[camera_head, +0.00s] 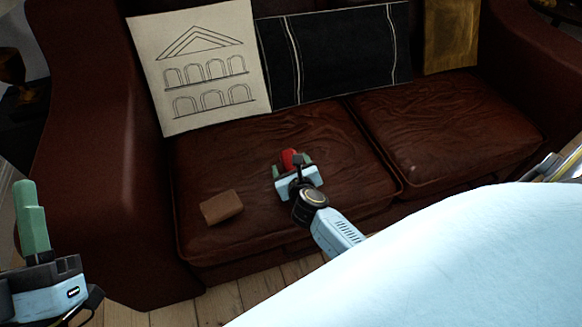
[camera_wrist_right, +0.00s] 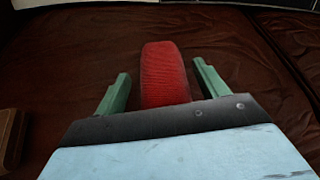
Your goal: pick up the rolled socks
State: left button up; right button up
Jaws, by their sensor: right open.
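The rolled socks are a red ribbed bundle (camera_head: 289,158) on the left seat cushion of the sofa. In the right wrist view the red socks (camera_wrist_right: 164,74) lie between the two green fingers, with a gap on each side. My right gripper (camera_head: 291,161) is open around the socks; its fingers also show in the right wrist view (camera_wrist_right: 160,90). The near end of the socks is hidden behind the gripper body. My left gripper (camera_head: 32,215) is at the lower left, away from the sofa seat; I cannot tell its opening.
A brown block-like object (camera_head: 221,207) lies on the same leather cushion (camera_head: 330,140), left of my right gripper. A cream pillow (camera_head: 200,65) and a black pillow (camera_head: 340,50) lean on the sofa back. The right cushion (camera_head: 440,130) is clear.

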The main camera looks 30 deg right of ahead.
jog(key=shift+w+d+f, duration=0.2)
jog(key=shift+w, duration=0.2)
pick_arm(q)
jog(key=shift+s+r+t, duration=0.2)
jog(key=shift+r+t, duration=0.05)
jog(key=shift+t, duration=0.15)
pick_arm(e)
jog(key=shift+c, duration=0.3)
jog(key=c, duration=0.7)
jog(key=shift+r, duration=0.1)
